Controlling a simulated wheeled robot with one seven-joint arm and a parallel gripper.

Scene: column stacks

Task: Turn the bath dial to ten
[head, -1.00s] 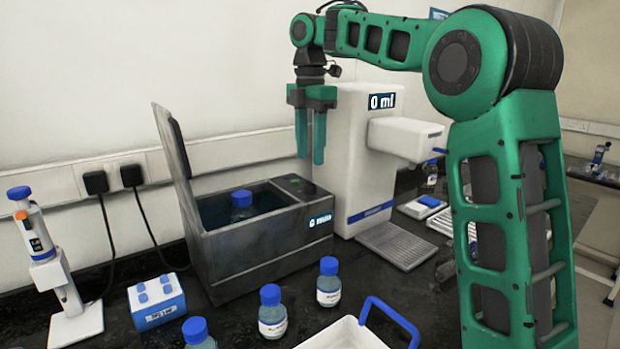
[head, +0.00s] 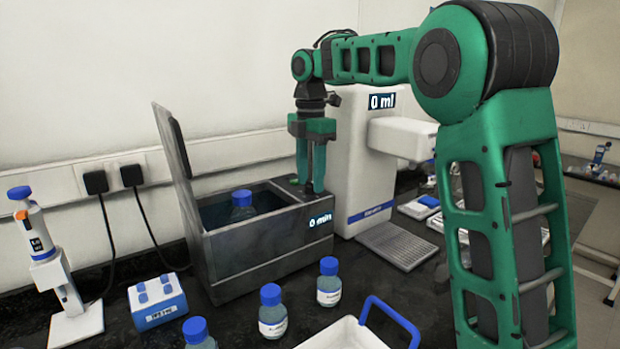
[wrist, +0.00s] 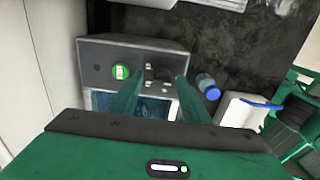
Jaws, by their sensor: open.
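The bath (head: 250,250) is a dark grey box with its lid open, and its front readout (head: 320,221) shows 0 min. A blue-capped bottle (head: 242,205) stands in its water. My gripper (head: 311,190) is open and points down over the right end of the bath's top. In the wrist view, my gripper (wrist: 165,76) has its fingertips over the bath's top panel (wrist: 135,50), on either side of a small dark spot with white marks around it. This looks like the dial, but the fingers partly hide it. I cannot tell whether they touch it. A round green button (wrist: 120,72) lies to the left.
A white dispenser (head: 355,150) reading 0 ml stands close to the right of my gripper. The bath's raised lid (head: 175,160) is at the left. Blue-capped bottles (head: 272,315), a blue rack (head: 157,302) and a white tray (head: 345,335) stand in front.

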